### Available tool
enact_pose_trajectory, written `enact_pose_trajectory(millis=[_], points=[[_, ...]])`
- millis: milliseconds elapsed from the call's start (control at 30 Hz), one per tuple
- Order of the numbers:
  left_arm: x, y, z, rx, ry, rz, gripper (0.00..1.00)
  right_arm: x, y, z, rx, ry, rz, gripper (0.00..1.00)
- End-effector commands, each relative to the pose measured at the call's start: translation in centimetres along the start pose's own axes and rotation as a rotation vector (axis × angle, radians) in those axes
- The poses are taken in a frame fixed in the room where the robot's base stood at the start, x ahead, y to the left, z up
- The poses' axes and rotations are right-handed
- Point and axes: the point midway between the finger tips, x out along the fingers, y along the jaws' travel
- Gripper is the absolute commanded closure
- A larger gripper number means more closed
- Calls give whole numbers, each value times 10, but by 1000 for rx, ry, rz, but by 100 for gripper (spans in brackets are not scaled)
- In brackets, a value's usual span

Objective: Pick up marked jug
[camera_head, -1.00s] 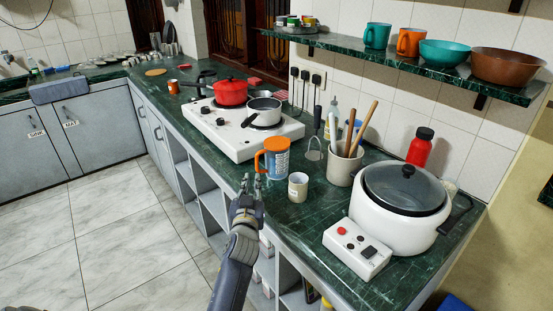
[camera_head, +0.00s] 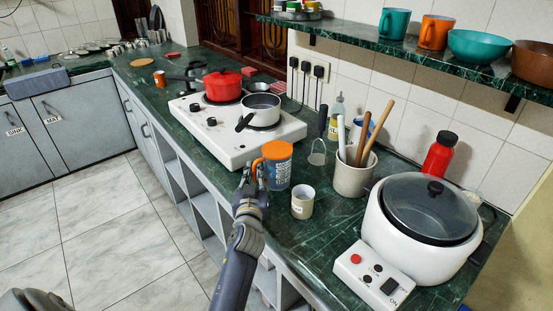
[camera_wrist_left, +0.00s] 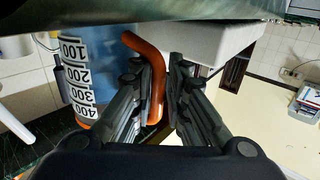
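The marked jug (camera_head: 278,172) stands upright on the green counter in the head view. It has an orange lid, an orange handle on its left side and a bluish body with pale markings. In the left wrist view its body (camera_wrist_left: 78,75) shows measuring labels from 100 to 400, and its orange handle (camera_wrist_left: 156,90) lies between my fingers. My left gripper (camera_head: 249,172) is at the handle side of the jug. In the wrist view its fingers (camera_wrist_left: 163,85) are open on either side of the handle, close to it. My right gripper is not in view.
A white mug (camera_head: 302,203) stands just right of the jug, with a utensil holder (camera_head: 352,178) beyond. A white stove (camera_head: 225,140) with a red pot (camera_head: 222,86) and a white pot (camera_head: 261,109) is behind. A white cooker (camera_head: 425,225) stands right.

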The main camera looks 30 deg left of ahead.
Motion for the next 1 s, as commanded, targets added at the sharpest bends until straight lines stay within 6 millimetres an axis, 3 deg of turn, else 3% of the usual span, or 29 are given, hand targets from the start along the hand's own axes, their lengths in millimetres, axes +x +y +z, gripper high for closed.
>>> enact_pose_trajectory(millis=[200,300,533,800,1000], points=[[0,2,0,-5,2,3,86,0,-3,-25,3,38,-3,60],[0,2,0,-5,2,3,100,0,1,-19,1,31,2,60],[0,2,-2,-6,5,4,100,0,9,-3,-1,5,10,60],[0,1,-4,-5,2,2,100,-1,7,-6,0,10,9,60],[0,2,-24,-5,7,4,100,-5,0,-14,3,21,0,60]])
